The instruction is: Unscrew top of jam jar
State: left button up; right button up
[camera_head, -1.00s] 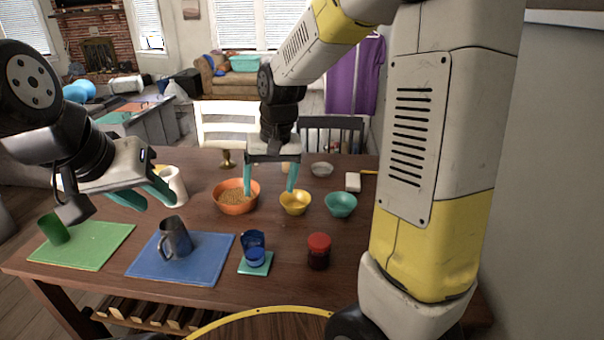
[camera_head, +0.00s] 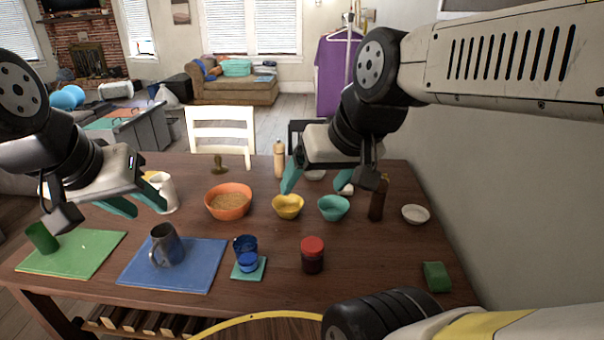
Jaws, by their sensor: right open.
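The jam jar (camera_head: 313,262) is dark red with a bright red lid (camera_head: 312,246). It stands upright on the wooden table, right of the blue cups, with its lid on. My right gripper (camera_head: 335,183) is open and empty, above and behind the jar over the back of the table, near the yellow and teal bowls. My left gripper (camera_head: 141,210) is at the left, over the table between the green mat and the white mug. Its two teal fingers show apart with nothing between them. No gripper touches the jar.
A blue mat (camera_head: 190,280) holds a metal mug (camera_head: 166,246). Blue cups (camera_head: 246,250) stand on a teal coaster left of the jar. An orange bowl (camera_head: 228,203), yellow bowl (camera_head: 287,206), teal bowl (camera_head: 333,208) and dark bottle (camera_head: 378,199) stand behind. The table right of the jar is clear up to a green sponge (camera_head: 436,277).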

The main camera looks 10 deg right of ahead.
aim_at(311, 266)
jog(key=i+j+z, duration=0.2)
jog(key=j, duration=0.3)
jog(key=j+z, duration=0.2)
jog(key=j, duration=0.3)
jog(key=i+j+z, duration=0.2)
jog(key=j, duration=0.35)
jog(key=k+z, duration=0.1)
jog(key=z, duration=1.1)
